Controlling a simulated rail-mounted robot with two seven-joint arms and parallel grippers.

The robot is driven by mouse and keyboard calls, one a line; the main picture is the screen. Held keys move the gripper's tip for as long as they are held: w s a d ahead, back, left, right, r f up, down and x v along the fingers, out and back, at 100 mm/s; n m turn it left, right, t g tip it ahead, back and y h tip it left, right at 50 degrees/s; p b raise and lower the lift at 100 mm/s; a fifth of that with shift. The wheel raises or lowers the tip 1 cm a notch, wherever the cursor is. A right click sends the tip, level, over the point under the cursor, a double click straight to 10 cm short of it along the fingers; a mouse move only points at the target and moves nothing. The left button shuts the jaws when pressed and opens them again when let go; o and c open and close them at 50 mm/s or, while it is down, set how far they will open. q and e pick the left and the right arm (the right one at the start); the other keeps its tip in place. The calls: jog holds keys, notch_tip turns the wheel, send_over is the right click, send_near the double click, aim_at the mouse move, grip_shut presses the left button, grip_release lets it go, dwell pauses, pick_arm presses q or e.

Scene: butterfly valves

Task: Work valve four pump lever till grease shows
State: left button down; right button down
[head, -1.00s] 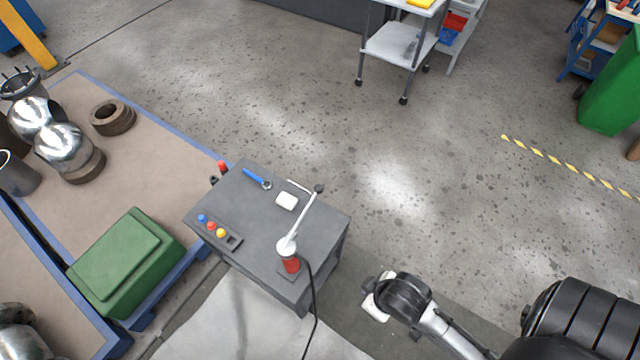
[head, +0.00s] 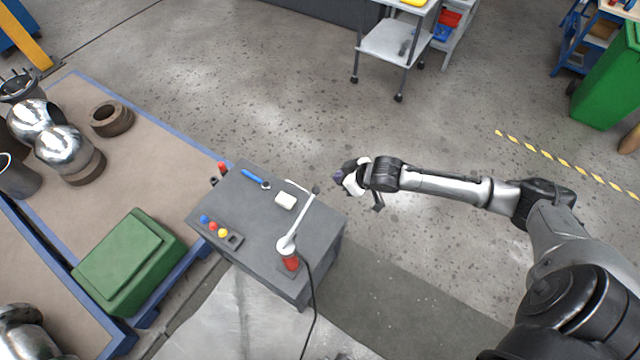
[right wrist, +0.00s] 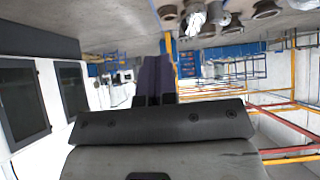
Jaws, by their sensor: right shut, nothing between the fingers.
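The grease pump (head: 290,262) has a red body and a white head, and stands at the front right corner of a dark grey cabinet top. Its lever (head: 303,217) slants up and right from the white head to a dark knob (head: 316,189). My right gripper (head: 338,176) is just right of the knob, apart from it in the picture, shut and empty. Its dark purplish fingers (right wrist: 154,78) are together in the right wrist view, which does not show the pump. No grease can be made out. My left gripper is out of view.
A black hose (head: 313,310) hangs from the pump. A green box (head: 130,262) stands left.

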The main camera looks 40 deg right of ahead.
dwell(0.3)
jog(key=shift+w, duration=0.1)
jog(key=x, duration=0.4)
jog(key=s+f+p+x, duration=0.1)
jog(key=x, duration=0.6)
jog(key=shift+w+d+f, duration=0.1)
jog(key=shift+f, duration=1.05)
